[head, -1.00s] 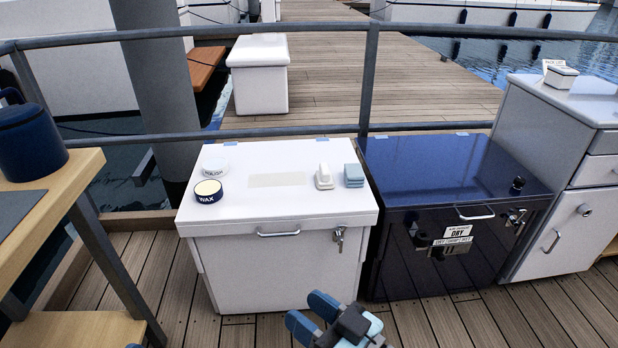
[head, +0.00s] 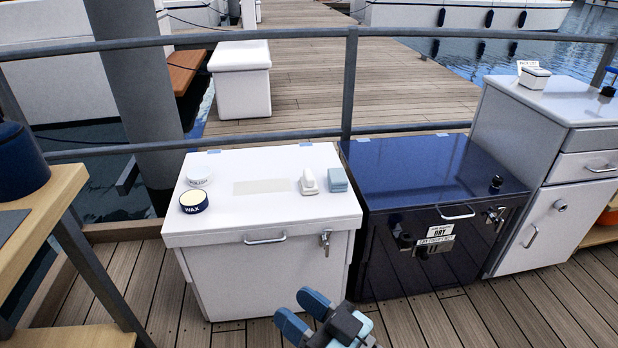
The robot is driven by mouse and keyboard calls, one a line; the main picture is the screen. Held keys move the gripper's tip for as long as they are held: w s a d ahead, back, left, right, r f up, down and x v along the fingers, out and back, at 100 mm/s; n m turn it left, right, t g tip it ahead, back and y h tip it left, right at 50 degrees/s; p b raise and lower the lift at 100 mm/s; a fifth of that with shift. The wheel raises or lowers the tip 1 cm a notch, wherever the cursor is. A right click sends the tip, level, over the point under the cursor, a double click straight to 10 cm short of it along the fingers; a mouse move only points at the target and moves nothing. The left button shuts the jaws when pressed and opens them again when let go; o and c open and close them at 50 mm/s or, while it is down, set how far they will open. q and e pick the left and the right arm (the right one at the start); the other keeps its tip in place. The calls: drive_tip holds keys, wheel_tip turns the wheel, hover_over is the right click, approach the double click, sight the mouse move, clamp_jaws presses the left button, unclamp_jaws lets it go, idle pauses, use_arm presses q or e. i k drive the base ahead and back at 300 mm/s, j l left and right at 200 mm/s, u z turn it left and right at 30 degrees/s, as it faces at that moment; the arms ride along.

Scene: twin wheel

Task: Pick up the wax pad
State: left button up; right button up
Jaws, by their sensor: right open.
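A white chest (head: 325,213) stands on the deck. On its lid are a dark blue round tin marked WAX (head: 194,208) with a pale yellow top, a white round tin (head: 199,174), a small white block with a raised grip (head: 308,182) and a light blue block (head: 337,179). No label on the two blocks can be read, so I cannot tell for sure which is the wax pad. My right gripper (head: 303,311), with blue fingertips, is open and empty in front of the chest, apart from everything on the lid. My left gripper is not in view.
A dark blue chest (head: 430,172) marked DRY stands right of the white one. A grey cabinet (head: 525,140) is further right. A wooden table (head: 50,200) stands at the left. A metal railing (head: 349,80) runs behind the chests. A pale strip (head: 262,187) lies mid-lid.

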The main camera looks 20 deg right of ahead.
sight(308, 184)
drive_tip(key=i+l+u, duration=0.35)
drive_tip(key=l, duration=0.45)
drive_tip(key=l+u, duration=0.4)
drive_tip(key=l, duration=0.45)
drive_tip(key=i+l+u, duration=0.1)
drive_tip(key=l+u, duration=0.25)
drive_tip(key=l, duration=0.55)
